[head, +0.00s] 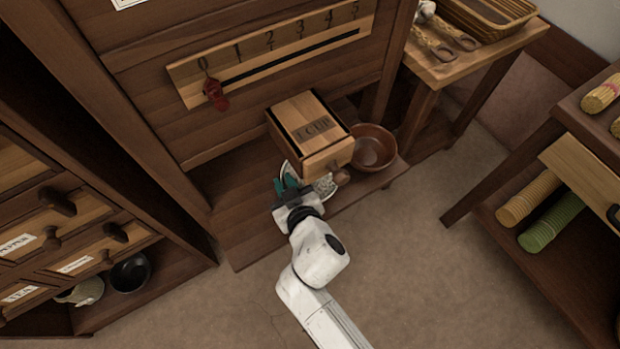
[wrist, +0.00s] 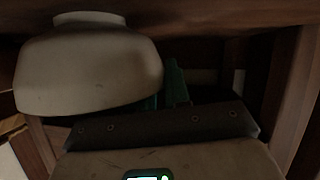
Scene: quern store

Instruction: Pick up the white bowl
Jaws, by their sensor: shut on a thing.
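The white bowl (wrist: 85,72) fills the upper left of the wrist view, its foot ring at the top of the picture. In the head view a patterned pale part of the white bowl (head: 325,187) shows beside my gripper (head: 287,184), and the rest is hidden under a wooden box and behind the gripper. The teal fingers of my gripper (wrist: 165,92) are against the bowl's side in the wrist view, shut on it. The exact contact is mostly hidden.
The wooden box marked 1 CUP (head: 311,133) juts out just above the bowl. A brown bowl (head: 373,148) stands to its right on the low wooden shelf (head: 245,240). A red tag (head: 215,95) hangs on the numbered rail. Open floor lies in front.

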